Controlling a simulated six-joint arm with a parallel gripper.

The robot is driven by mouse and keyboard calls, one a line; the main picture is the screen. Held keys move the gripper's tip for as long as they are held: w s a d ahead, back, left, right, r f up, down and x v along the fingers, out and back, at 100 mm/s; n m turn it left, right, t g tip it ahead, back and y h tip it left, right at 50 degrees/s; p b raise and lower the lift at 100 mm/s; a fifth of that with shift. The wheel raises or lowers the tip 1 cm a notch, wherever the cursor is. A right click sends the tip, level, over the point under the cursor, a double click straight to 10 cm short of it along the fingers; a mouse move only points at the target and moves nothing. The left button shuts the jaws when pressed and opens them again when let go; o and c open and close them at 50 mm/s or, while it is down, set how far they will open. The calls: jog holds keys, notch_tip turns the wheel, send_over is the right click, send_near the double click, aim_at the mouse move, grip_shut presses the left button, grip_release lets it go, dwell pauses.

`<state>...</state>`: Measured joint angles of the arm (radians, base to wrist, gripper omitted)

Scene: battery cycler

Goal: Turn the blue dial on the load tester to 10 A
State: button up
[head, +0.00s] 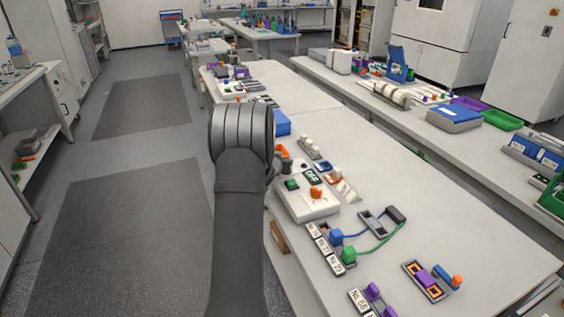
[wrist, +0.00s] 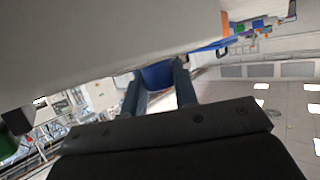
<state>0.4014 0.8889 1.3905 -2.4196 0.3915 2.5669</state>
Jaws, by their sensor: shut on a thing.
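In the wrist view my gripper (wrist: 158,70) is shut, with one dark finger on each side of the blue dial (wrist: 159,77). The dial sits at the edge of a large pale housing (wrist: 110,35) that fills the upper left. I cannot read a scale or pointer, so the dial's setting does not show. In the head view a pale device (head: 308,206) with an orange knob and a small dark display stands at the table's left edge, probably the load tester. My arm covers the gripper and the blue dial there.
The device stands on a long white table (head: 450,240). Blue and green plugs with cables (head: 365,237) lie to its right, near white number labels (head: 325,248). A purple and orange part (head: 428,280) lies nearer the front. The aisle floor (head: 140,240) at left is clear.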

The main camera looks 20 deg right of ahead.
jog(key=shift+r+n+t, duration=0.1)
jog(key=shift+n+t, duration=0.2)
dwell(0.4)
jog(key=o, duration=1)
jog(key=shift+s+a+y, duration=0.1)
jog(key=shift+y, duration=0.2)
jog(key=v, duration=1.7)
jog(key=shift+a, duration=0.1)
